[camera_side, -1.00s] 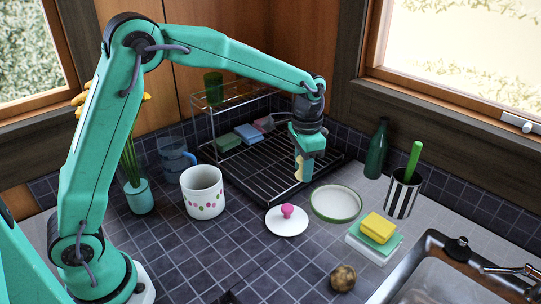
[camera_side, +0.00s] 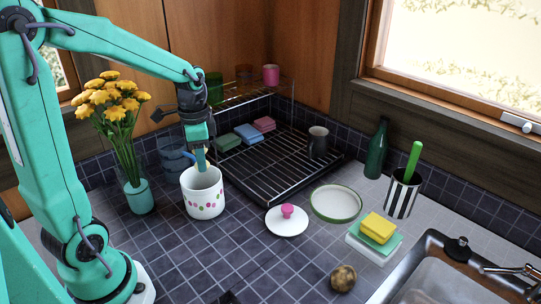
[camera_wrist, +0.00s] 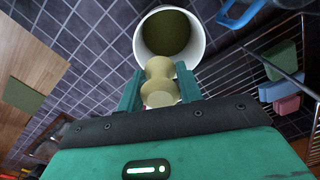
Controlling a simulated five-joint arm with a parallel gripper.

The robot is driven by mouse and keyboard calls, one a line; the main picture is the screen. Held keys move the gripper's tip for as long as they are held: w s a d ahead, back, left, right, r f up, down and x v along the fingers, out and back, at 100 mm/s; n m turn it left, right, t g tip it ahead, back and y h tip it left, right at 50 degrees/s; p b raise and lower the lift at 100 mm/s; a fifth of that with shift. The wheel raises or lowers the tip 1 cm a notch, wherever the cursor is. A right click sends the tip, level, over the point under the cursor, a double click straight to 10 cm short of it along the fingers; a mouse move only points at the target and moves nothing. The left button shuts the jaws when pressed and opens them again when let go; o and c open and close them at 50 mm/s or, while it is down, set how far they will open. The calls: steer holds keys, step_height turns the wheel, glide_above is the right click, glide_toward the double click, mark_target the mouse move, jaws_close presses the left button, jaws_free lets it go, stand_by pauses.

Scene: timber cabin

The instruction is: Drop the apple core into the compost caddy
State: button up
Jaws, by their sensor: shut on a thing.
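The apple core (camera_wrist: 159,82) is pale cream-yellow, narrow in the middle and wide at both ends. My gripper (camera_side: 201,160) is shut on it, with a finger on each side in the wrist view. In the wrist view the caddy's white rim (camera_wrist: 140,52) surrounds a dark green inside, and the core's far end overlaps the near rim.
A white lid with a pink knob (camera_side: 287,219) lies right of the caddy. A blue jug (camera_side: 176,160) stands close behind it, a flower vase (camera_side: 139,196) to its left. A black dish rack (camera_side: 270,168) is behind right.

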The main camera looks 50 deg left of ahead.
steer(key=shift+f, duration=0.1)
steer(key=shift+f, duration=2.9)
steer(key=o, duration=1.1)
steer(key=shift+c, duration=0.2)
steer(key=shift+r, duration=3.9)
